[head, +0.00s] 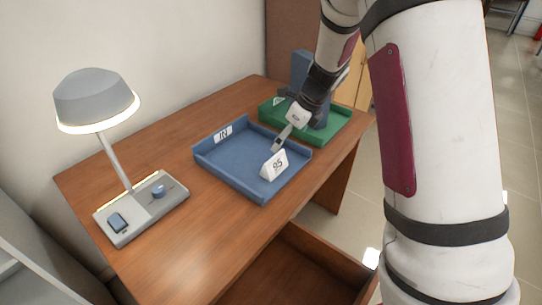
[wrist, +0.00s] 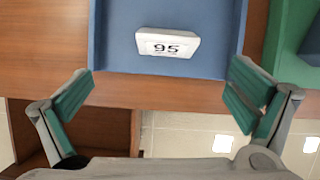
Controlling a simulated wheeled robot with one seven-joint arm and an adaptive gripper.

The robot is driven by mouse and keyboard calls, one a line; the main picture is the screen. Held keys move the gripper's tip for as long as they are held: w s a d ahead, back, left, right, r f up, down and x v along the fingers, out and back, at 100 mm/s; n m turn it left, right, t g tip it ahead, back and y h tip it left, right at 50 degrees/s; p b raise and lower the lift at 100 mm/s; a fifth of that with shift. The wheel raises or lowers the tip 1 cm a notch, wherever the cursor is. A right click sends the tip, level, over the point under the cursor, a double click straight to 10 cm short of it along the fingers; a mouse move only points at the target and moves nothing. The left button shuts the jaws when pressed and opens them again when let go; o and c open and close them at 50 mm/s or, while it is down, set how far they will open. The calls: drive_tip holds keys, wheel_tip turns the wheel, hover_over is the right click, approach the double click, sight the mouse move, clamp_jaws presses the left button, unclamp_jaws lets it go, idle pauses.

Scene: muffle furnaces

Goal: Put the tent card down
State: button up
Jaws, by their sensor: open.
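The white tent card (head: 274,165) marked 95 stands in the blue tray (head: 220,167), near its front right side. In the wrist view the card (wrist: 167,43) sits on the floor of the blue tray (wrist: 118,62), close to the near edge. My gripper (head: 279,141) is close to the card in the head view. In the wrist view its two green-padded fingers (wrist: 160,98) are spread wide, with nothing between them. The card lies beyond the fingertips, apart from them.
A green tray (head: 335,131) stands behind the blue one, with a dark blue upright object in it. A lamp (head: 97,97) on a grey base stands at the left of the wooden desk (head: 185,235). An open drawer (head: 300,265) juts out below the front edge.

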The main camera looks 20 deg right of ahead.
sight(276, 159)
drive_tip(key=shift+m, duration=0.5)
drive_tip(key=x, duration=0.5)
drive_tip(key=b+x, duration=0.1)
drive_tip(key=x, duration=0.4)
drive_tip(key=d+x, duration=0.1)
drive_tip(key=x, duration=0.4)
drive_tip(key=shift+w+d, duration=0.1)
drive_tip(key=shift+w, duration=0.15)
drive_tip(key=c, duration=1.2)
drive_tip(key=shift+r, duration=0.1)
